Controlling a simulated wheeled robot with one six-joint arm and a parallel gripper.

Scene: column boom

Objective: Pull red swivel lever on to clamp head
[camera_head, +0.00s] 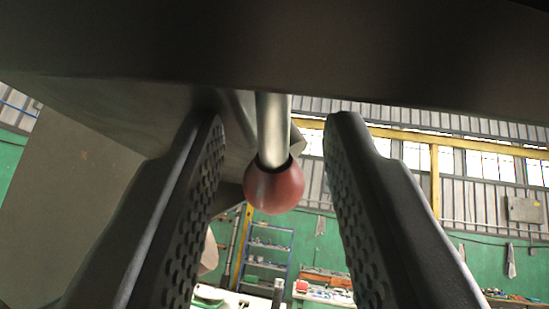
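The red swivel lever shows as a red ball knob (274,188) at the lower end of a silver metal rod (273,130). The rod comes down from under a dark grey body (270,45) that fills the top of the view. My gripper (278,130) is open, with one textured dark finger on each side of the knob and rod. There is a visible gap on both sides, and neither finger appears to touch the knob. How deep the knob lies between the fingers is hard to tell.
A large dark housing spans the top and upper left, close above the fingertips. A pale rounded part (209,252) shows beside the left finger. Far behind are blue shelving (268,246), a workbench and green walls of a workshop. The space below the knob looks free.

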